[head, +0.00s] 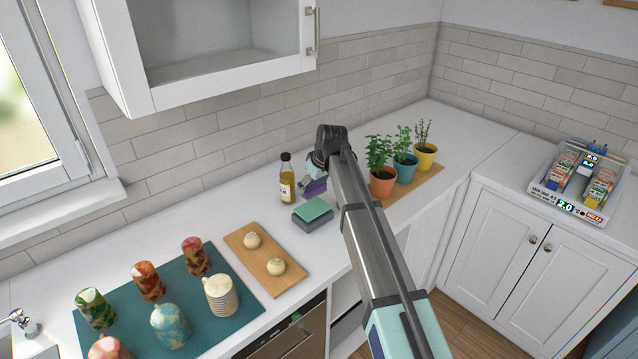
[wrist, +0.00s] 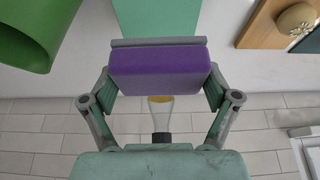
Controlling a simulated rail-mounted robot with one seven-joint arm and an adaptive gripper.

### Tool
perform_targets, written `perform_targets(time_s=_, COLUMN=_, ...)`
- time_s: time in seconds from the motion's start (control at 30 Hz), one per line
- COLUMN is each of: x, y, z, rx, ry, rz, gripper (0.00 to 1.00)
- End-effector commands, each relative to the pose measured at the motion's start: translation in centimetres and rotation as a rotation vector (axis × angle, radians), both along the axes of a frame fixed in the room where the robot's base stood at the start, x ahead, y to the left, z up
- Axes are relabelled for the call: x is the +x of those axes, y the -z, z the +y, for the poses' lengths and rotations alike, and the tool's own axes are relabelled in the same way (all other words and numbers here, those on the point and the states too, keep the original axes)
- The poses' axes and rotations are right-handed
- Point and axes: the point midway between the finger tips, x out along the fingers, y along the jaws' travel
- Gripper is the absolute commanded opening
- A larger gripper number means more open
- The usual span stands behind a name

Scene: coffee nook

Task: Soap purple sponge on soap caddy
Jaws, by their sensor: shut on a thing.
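My gripper (wrist: 158,78) is shut on the purple sponge (wrist: 158,66), which has a grey strip along one edge. In the head view the sponge (head: 315,188) shows as a small purple patch under my gripper (head: 312,182), partly hidden by my arm. The soap caddy (head: 306,222) is a dark grey block with a teal top on the counter. The sponge is held above and just behind the caddy in the head view, apart from it. In the wrist view a teal surface (wrist: 155,14), apparently the caddy's top, lies beyond the sponge.
An oil bottle (head: 287,184) stands close left of my gripper; it also shows in the wrist view (wrist: 161,112). Potted herbs (head: 381,184) stand right.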

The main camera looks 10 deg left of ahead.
Motion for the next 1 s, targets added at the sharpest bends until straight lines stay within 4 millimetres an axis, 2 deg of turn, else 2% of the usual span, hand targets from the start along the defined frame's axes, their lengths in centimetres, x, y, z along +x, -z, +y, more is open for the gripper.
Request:
perform_targets(time_s=0.27, x=0.2, y=1.2, z=0.0, rx=0.000, ry=0.010, rz=0.000, gripper=0.59)
perform_targets(time_s=0.7, x=0.2, y=5.1, z=0.0, rx=0.000, ry=0.009, rz=0.000, gripper=0.59)
perform_targets(time_s=1.0, x=0.2, y=5.8, z=0.0, rx=0.000, ry=0.009, rz=0.000, gripper=0.59)
